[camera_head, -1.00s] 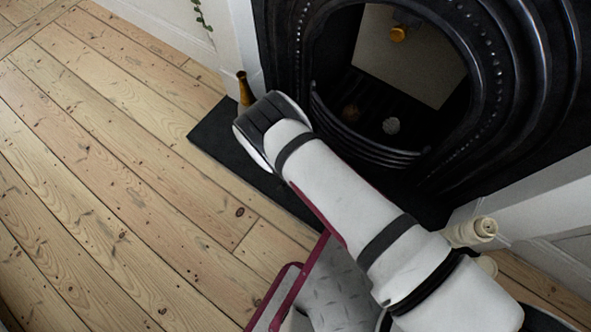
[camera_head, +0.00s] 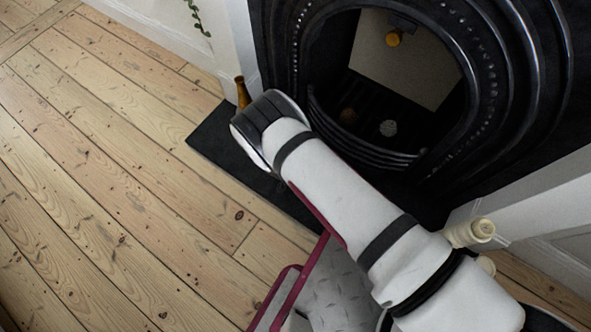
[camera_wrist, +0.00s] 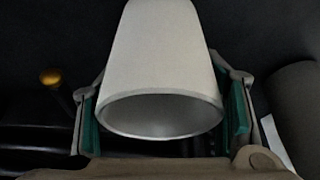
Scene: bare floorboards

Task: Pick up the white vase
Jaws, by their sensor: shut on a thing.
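The white vase (camera_wrist: 163,55) fills the middle of the wrist view. It is smooth and tapered, with its wide open rim toward the camera. My gripper (camera_wrist: 163,112) has its green-padded fingers on either side of the vase near the rim, shut on it. The vase's far end is cut off by the top of the wrist view. In the head view my arm hides the gripper, and I cannot make out the held vase there.
A brown bottle (camera_head: 242,93) stands beside my wrist, by the white wall. A black fireplace (camera_head: 300,70) is behind the arm, with a dark hearth slab (camera_head: 222,150) below. A cream rolled object (camera_head: 470,233) is at right. The floorboards (camera_head: 110,190) at left are clear.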

